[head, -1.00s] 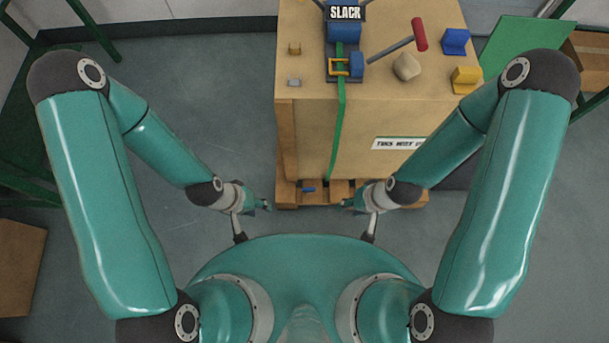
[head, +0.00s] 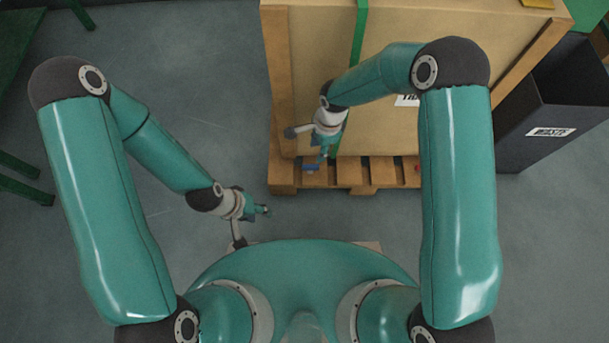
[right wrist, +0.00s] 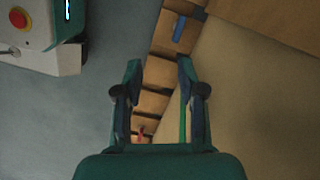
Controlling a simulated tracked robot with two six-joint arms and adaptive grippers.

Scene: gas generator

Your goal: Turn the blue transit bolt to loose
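The blue transit bolt (head: 311,168) is a small blue piece low on the wooden pallet (head: 343,176), under the crate. In the right wrist view the blue bolt (right wrist: 179,28) shows as a short bar at the top, beyond the fingertips. My right gripper (head: 323,157) points down close to the bolt, just right of it in the head view. In the right wrist view my right gripper (right wrist: 159,66) is open and empty, apart from the bolt. My left gripper (head: 267,210) hangs left of the pallet, apart from it; its fingers are too small to read.
The large crate (head: 310,60) with a green strap (head: 360,30) stands on the pallet. A red piece (right wrist: 141,132) sits further along the pallet. A dark bin (head: 550,105) stands right of the crate.

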